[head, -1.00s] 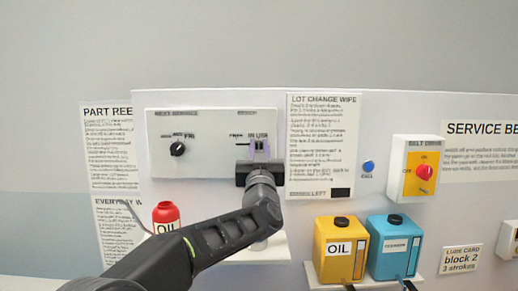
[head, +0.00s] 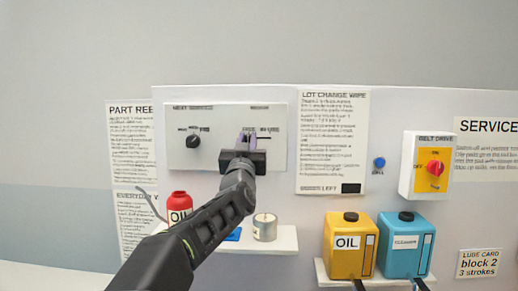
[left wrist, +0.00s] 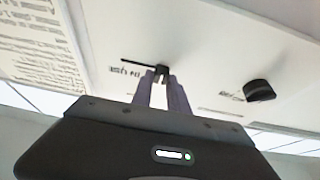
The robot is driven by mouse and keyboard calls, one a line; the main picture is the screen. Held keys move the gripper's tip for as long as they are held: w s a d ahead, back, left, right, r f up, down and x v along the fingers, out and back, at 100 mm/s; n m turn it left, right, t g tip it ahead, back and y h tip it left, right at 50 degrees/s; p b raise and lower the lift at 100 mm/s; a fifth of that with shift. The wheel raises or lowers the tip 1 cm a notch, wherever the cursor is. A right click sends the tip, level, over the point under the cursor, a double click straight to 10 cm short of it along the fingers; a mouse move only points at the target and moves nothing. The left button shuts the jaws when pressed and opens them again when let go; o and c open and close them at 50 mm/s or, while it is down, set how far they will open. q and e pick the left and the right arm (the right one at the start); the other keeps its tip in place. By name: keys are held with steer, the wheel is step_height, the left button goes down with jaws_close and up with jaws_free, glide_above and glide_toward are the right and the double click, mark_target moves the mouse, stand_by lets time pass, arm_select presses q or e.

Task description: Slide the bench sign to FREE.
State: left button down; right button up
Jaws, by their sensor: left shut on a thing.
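The bench sign is a small slider on the upper right of a white panel, with a thin dark slot and small labels (head: 269,128). In the left wrist view its black tab (left wrist: 162,69) stands at one end of the slot, and the slot runs free toward the IN USE label (left wrist: 125,72). In the head view the tab is hidden by my left gripper (head: 248,140), at the FREE end. The purple fingers are shut on the tab in the left wrist view (left wrist: 165,83). My right gripper is not in view.
A black knob (head: 194,141) is on the same panel, to the left. Below are a red-capped oil bottle (head: 179,205), a cylindrical can (head: 265,228) on a shelf, a yellow oil can (head: 347,247) and a blue can (head: 403,248). A belt drive switch (head: 433,169) is at right.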

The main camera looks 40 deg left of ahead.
arm_select(q)
steer(key=shift+s+r, duration=0.1)
steer(key=shift+r, duration=0.05)
steer(key=c, duration=1.5)
jaws_free()
steer(key=shift+s+a, duration=0.15)
steer(key=shift+a, duration=0.1)
steer(key=shift+o, duration=1.1)
steer(key=shift+d, duration=0.1)
steer(key=shift+s+d+f+b, duration=0.15)
steer(key=shift+d+f+b, duration=0.15)
steer(key=shift+f, duration=0.1)
steer(key=b+v, duration=0.2)
steer(key=v, duration=0.5)
steer(key=shift+b, duration=0.4)
steer(key=shift+a, duration=0.1)
